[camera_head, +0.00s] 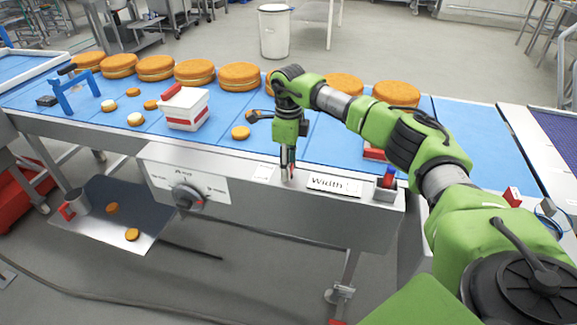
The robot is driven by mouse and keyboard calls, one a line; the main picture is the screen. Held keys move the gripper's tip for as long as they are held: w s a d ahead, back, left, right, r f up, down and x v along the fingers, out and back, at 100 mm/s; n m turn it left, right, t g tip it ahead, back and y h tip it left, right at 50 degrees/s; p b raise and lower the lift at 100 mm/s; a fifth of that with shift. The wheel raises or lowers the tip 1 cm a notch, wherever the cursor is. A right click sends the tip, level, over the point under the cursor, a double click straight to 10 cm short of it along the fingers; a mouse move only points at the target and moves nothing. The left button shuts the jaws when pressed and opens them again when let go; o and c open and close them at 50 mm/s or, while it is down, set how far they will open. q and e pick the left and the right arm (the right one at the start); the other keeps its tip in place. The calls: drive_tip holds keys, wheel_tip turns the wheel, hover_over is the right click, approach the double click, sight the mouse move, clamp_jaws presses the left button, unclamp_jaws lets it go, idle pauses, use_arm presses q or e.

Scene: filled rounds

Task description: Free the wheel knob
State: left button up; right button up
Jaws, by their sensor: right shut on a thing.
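My right gripper (290,174) points down at the front rail of the conveyor, just left of the "Width" label (334,186). It is shut on a small part there, seemingly the wheel knob, which the fingers mostly hide. A little red shows at the fingertips. A separate dark rotary dial (186,195) sits on the white panel to the left, with nothing touching it. My left gripper is not in view.
Large orange cake rounds (239,76) line the back of the blue belt (225,150). A white box with a red handle (187,110) and a blue frame (76,93) stand on it. A small holder (385,190) sits right of the label. A metal tray (105,225) hangs at lower left.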

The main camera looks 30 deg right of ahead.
drive_tip(key=shift+o, duration=0.2)
drive_tip(key=shift+r, duration=0.1)
drive_tip(key=o, duration=1.1)
wheel_tip(320, 180, up, 12)
idle(0.3)
